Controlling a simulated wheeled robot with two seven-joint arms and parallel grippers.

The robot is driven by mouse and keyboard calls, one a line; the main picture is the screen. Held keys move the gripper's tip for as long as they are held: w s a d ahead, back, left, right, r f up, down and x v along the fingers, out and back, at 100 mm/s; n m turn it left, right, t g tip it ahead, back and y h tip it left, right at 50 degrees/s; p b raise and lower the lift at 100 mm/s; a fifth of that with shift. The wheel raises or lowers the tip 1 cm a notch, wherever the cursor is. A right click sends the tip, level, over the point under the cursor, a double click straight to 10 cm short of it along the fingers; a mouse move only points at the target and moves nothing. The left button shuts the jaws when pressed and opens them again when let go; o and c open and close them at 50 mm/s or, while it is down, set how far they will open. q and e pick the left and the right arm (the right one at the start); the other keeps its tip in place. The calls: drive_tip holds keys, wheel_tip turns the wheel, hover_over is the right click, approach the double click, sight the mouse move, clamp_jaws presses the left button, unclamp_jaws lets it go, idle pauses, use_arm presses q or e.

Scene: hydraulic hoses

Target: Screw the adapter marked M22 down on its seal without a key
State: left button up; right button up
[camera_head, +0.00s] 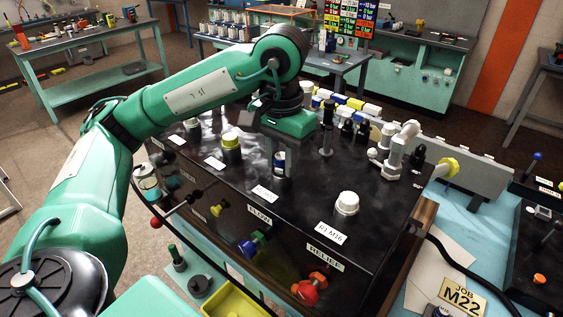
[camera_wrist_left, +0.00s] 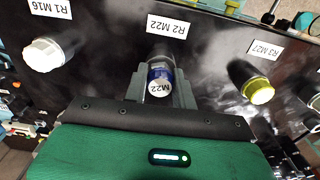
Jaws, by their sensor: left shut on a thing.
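The M22 adapter (camera_wrist_left: 159,82) has a blue band and a pale end face marked M22. It stands at the port labelled R2 M22 (camera_wrist_left: 171,25) on the black manifold block (camera_head: 306,200). In the head view the adapter (camera_head: 280,160) shows below my left gripper (camera_head: 283,147). In the left wrist view my left gripper (camera_wrist_left: 159,88) is shut on the adapter, with a grey jaw on either side. The seal and threads are hidden. My right gripper is not in view.
A white-capped fitting (camera_head: 347,203) stands at R1 M16, and a yellow-capped one (camera_head: 231,142) on the other side. Red (camera_head: 309,289) and blue (camera_head: 248,247) handles stick out in front. A JOB M22 card (camera_head: 461,297) lies at right, near a black hose (camera_head: 455,262).

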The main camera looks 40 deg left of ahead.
use_arm(q)
drive_tip(key=m, duration=0.3)
drive_tip(key=shift+s+f+m+b, duration=0.1)
drive_tip(key=shift+f+m+b, duration=0.1)
drive_tip(key=shift+m+b, duration=0.15)
drive_tip(key=shift+d+f+m, duration=0.1)
drive_tip(key=shift+m, duration=0.65)
drive_tip(key=m+b, duration=0.1)
drive_tip(key=m, duration=0.3)
drive_tip(key=shift+m, duration=0.3)
